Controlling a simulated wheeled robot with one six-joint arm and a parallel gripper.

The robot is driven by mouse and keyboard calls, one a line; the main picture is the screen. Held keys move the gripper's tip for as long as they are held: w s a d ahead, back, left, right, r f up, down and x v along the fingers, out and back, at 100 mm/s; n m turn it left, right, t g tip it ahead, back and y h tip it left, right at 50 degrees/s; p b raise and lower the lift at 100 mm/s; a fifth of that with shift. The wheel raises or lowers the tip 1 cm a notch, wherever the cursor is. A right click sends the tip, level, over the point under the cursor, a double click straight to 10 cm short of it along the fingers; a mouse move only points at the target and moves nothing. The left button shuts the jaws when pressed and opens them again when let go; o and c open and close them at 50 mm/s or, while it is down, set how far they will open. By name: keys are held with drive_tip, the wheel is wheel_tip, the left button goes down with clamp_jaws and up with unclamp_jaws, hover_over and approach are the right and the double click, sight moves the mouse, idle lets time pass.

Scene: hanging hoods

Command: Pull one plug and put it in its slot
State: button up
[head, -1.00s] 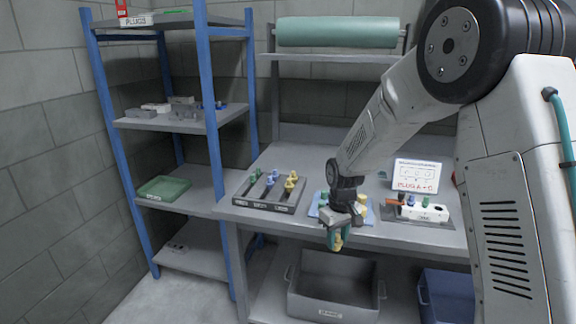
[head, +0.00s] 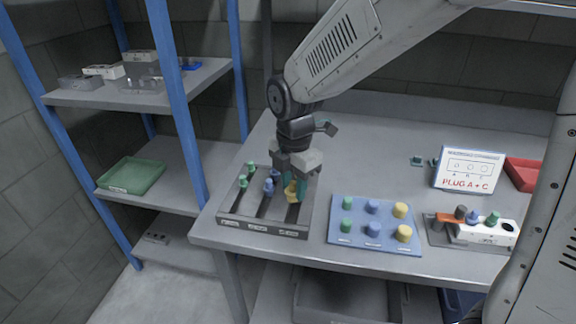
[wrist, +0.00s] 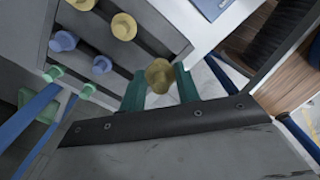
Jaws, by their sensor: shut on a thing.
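My gripper (head: 292,190) has teal fingers and is shut on a yellow plug (head: 292,188). The held plug (wrist: 160,75) sits between the fingertips in the wrist view. The gripper is over the right side of a dark slotted tray (head: 230,219) at the bench's left end. Whether the held plug touches the tray is unclear. The tray holds green plugs (head: 243,181), blue plugs (head: 268,187) and, in the wrist view, yellow plugs (wrist: 123,27). A white block (head: 497,235) at the right has a blue and a green plug (head: 492,217) and an orange piece (head: 447,217).
A blue board (head: 376,243) with several green, blue and yellow pegs lies right of the tray. A sign (head: 468,170) reading "PLUG A + C" stands behind the white block. A blue-post shelf (head: 178,110) stands close left of the bench. The bench behind the board is mostly clear.

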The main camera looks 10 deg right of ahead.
drive_tip(key=shift+w+a+f, duration=0.1)
drive_tip(key=shift+w+f, duration=0.05)
drive_tip(key=shift+f, duration=2.15)
drive_tip(key=shift+f, duration=0.95)
idle(0.4)
drive_tip(key=o, duration=1)
drive_tip(key=shift+r, duration=0.15)
